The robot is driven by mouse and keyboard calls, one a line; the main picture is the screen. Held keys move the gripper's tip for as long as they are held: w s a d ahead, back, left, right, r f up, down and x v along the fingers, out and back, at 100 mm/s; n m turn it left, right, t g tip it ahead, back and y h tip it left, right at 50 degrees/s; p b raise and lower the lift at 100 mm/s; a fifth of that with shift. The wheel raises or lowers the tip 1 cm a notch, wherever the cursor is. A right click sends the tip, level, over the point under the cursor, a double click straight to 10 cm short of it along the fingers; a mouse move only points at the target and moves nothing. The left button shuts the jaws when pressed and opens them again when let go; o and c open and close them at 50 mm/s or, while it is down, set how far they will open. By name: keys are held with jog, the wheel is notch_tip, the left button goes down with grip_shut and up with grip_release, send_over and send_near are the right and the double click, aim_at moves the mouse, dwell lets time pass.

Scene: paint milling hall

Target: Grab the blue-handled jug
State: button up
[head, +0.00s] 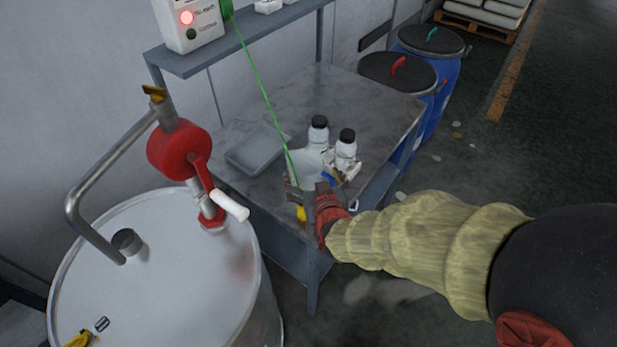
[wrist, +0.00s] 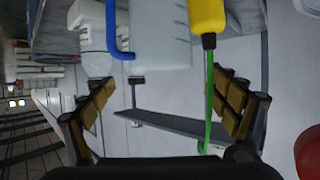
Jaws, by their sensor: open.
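The jug (head: 307,166) is a pale, translucent vessel with a blue handle (head: 331,177), at the bench's front edge beside two white bottles. In the wrist view, which looks upside down, the jug (wrist: 160,42) shows graduation marks, and its blue handle (wrist: 112,30) is on the left. My gripper (head: 307,190) is at the jug's near side and partly hides it. In the wrist view my gripper (wrist: 160,88) is open and empty. The jug appears ahead of the gap between the fingers; I cannot tell whether they touch it.
A yellow item (wrist: 206,16) on a green cord (head: 262,95) hangs close beside the jug. White bottles (head: 346,149) with black caps stand behind it. A grey tray (head: 258,150) is on the bench (head: 375,100). A drum with a red pump (head: 180,150) stands left.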

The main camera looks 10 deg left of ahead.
jog(key=shift+o, duration=0.6)
jog(key=shift+w+a+f, duration=0.1)
jog(key=shift+a+f, duration=0.1)
jog(key=shift+a, duration=0.15)
jog(key=shift+o, duration=0.5)
jog(key=shift+w+a+f, duration=0.1)
jog(key=shift+w+f, duration=0.05)
jog(key=shift+w, duration=0.1)
jog(key=b, duration=0.2)
send_near(302, 156)
jog(key=x, duration=0.4)
jog(key=shift+f, duration=0.1)
jog(key=shift+c, duration=1.1)
jog(key=c, duration=1.3)
